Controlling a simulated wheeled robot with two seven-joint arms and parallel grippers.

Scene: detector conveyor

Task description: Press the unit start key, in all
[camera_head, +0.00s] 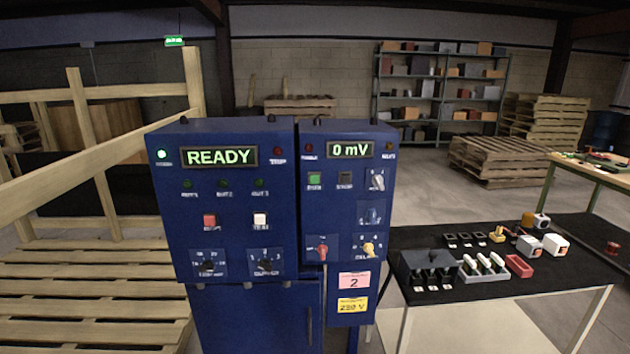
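Two blue control boxes stand side by side. The left box (223,147) has a green READY display (219,156), a red key (210,221), a white key (260,220) and two dark rotary knobs. The right box (342,221) has a display (350,150) reading 0 mV, a green key (315,178) and a dark key (345,179) beside it. The small key labels are too blurred to read surely, so I cannot tell which is the unit start key. Neither of my grippers is in view.
The right box also has a red knob (321,251), a yellow knob (369,249) and a grey switch (376,180). A black-topped table (420,240) with small parts stands at the right. Wooden rails and pallets (90,296) are at the left.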

